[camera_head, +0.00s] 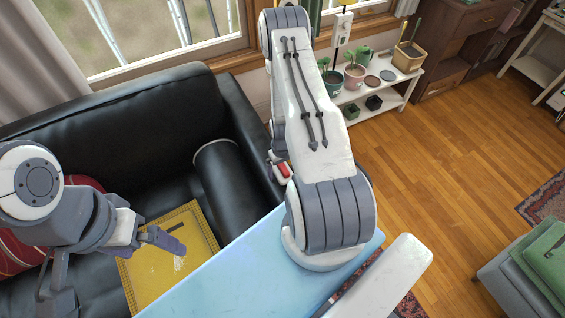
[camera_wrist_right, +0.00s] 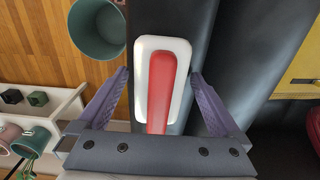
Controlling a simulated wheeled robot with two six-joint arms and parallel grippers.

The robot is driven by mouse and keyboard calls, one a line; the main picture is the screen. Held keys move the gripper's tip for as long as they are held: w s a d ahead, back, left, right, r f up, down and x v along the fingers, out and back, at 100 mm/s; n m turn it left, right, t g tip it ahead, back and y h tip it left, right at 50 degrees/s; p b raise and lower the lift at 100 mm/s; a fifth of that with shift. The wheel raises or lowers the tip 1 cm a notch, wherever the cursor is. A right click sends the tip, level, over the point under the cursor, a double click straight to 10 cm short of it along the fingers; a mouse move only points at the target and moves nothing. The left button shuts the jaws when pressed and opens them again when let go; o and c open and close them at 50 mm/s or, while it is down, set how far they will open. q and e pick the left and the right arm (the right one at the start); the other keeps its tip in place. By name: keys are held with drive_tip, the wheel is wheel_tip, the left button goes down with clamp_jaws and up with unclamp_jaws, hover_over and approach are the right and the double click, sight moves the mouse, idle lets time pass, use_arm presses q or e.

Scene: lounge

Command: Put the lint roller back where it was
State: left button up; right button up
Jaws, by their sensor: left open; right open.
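A white object with a red handle, which looks like the lint roller (camera_wrist_right: 182,62), lies on the black sofa's armrest in the right wrist view. In the head view a small red and white part of it (camera_head: 284,170) shows beside my right arm. My right gripper (camera_wrist_right: 159,74) is open, with one finger on each side of the lint roller; I cannot tell whether they touch it. In the head view the right gripper is mostly hidden by its arm. My left gripper (camera_head: 160,242) is open and empty above a yellow folder (camera_head: 150,270) on the sofa seat.
The black sofa (camera_head: 110,120) holds a dark bolster (camera_head: 228,180) and a red cushion (camera_head: 22,252). A white plant shelf (camera_head: 400,88) with pots stands behind the armrest. A teal bin (camera_wrist_right: 97,28) stands beside it.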

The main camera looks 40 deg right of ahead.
sight(282, 165)
wheel_tip(282, 165, up, 12)
drive_tip(key=shift+f+b, duration=0.1)
drive_tip(key=shift+b, duration=0.5)
wheel_tip(282, 165, down, 12)
drive_tip(key=shift+f+p, duration=0.1)
drive_tip(key=shift+p, duration=0.5)
wheel_tip(282, 165, up, 2)
drive_tip(key=shift+r, duration=0.1)
drive_tip(key=shift+r+b, duration=0.3)
drive_tip(key=shift+r, duration=0.6)
drive_tip(key=shift+f, duration=0.1)
